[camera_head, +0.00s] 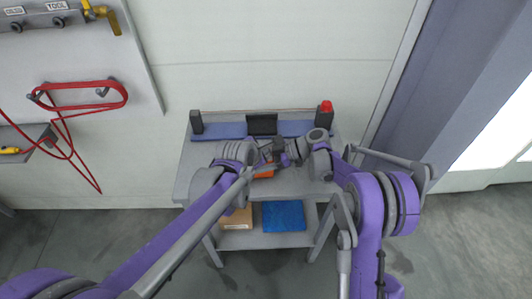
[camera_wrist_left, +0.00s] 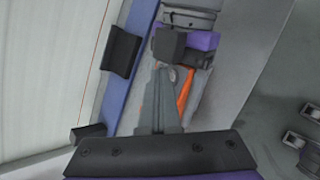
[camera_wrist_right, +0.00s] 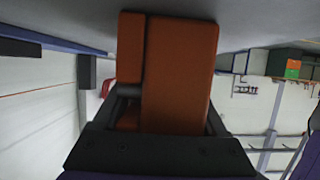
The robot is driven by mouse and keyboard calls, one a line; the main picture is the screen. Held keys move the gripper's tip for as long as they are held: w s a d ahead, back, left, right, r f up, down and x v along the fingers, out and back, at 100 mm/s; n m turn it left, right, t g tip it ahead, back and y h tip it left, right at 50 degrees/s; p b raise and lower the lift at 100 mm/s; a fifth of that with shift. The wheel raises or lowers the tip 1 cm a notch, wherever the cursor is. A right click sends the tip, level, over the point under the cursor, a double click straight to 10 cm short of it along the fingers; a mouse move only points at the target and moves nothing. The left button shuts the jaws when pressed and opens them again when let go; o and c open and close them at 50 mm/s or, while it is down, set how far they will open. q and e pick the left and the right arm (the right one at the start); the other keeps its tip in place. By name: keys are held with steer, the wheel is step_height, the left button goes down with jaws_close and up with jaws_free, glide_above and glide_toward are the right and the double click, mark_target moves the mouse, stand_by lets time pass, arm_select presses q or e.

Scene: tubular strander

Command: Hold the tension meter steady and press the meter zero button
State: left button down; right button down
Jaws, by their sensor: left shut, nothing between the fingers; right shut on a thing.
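The orange block-shaped tension meter (camera_wrist_right: 178,75) fills the middle of the right wrist view, between the fingers of my right gripper (camera_wrist_right: 168,100), which is shut on it. In the head view a small orange part of the meter (camera_head: 264,172) shows between the two arms over the bench. My left gripper (camera_wrist_left: 165,72) is shut and empty, its fingertips close beside the orange meter (camera_wrist_left: 184,92) and my right gripper. I cannot tell whether the left fingertips touch the meter. The zero button cannot be made out in any view.
The grey workbench (camera_head: 188,180) has a blue strip (camera_head: 232,130) at its back with a black stand (camera_head: 262,124). A dark post (camera_head: 196,122) stands left and a red-topped item (camera_head: 326,108) right. The lower shelf holds a blue item (camera_head: 284,215) and a cardboard box (camera_head: 237,219).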

arm_select(q)
steer(key=shift+r, duration=0.8)
steer(key=shift+r, duration=0.15)
steer(key=shift+r, duration=2.35)
arm_select(e)
jaws_free()
steer(key=shift+d, duration=0.1)
